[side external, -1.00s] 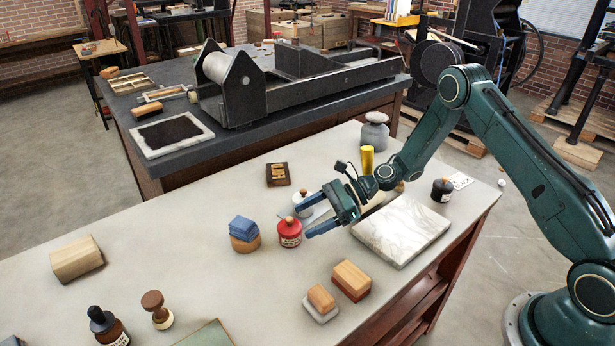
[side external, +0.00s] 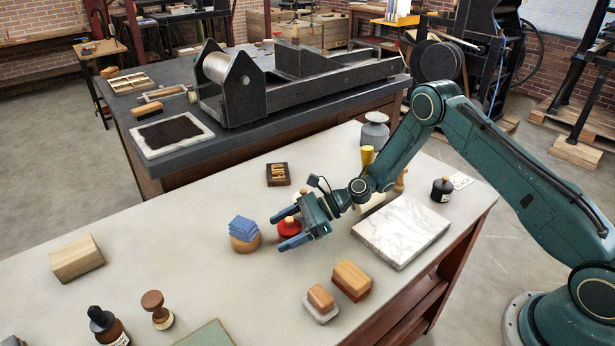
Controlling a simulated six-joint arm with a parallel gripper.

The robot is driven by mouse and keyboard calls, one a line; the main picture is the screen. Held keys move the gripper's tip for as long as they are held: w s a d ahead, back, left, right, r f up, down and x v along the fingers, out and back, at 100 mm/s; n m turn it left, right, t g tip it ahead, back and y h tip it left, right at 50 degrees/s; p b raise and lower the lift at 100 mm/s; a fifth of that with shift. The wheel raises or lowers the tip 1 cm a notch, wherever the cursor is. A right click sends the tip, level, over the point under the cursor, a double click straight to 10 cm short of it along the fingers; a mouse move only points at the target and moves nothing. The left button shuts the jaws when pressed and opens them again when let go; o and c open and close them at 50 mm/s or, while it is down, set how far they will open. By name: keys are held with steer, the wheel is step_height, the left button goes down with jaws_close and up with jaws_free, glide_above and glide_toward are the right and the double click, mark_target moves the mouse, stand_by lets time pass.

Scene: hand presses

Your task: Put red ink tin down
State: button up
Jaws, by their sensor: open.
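The red ink tin (side external: 288,229) stands upright on the pale tabletop (side external: 190,245), just right of a round wooden block with blue pads. My gripper (side external: 281,231) is open, with its two blue fingers reaching left at the tin's height. One finger is on the far side of the tin and the other is on the near side, hiding much of its lower body and label. Whether the fingers touch the tin cannot be told.
The wooden block with blue pads (side external: 244,236) is close to the fingertips. A marble slab (side external: 401,231) lies to the right, and two wooden blocks (side external: 351,281) sit nearer the front. A small dark type tray (side external: 278,174) lies behind. The table's middle left is clear.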

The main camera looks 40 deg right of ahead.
mark_target(283, 226)
steer(key=shift+w+a+f, duration=0.1)
steer(key=shift+a+f, duration=0.05)
steer(key=shift+a, duration=0.15)
steer(key=c, duration=1.3)
steer(key=shift+c, duration=0.2)
step_height(283, 226, up, 20)
steer(key=shift+d, duration=0.1)
stand_by(0.7)
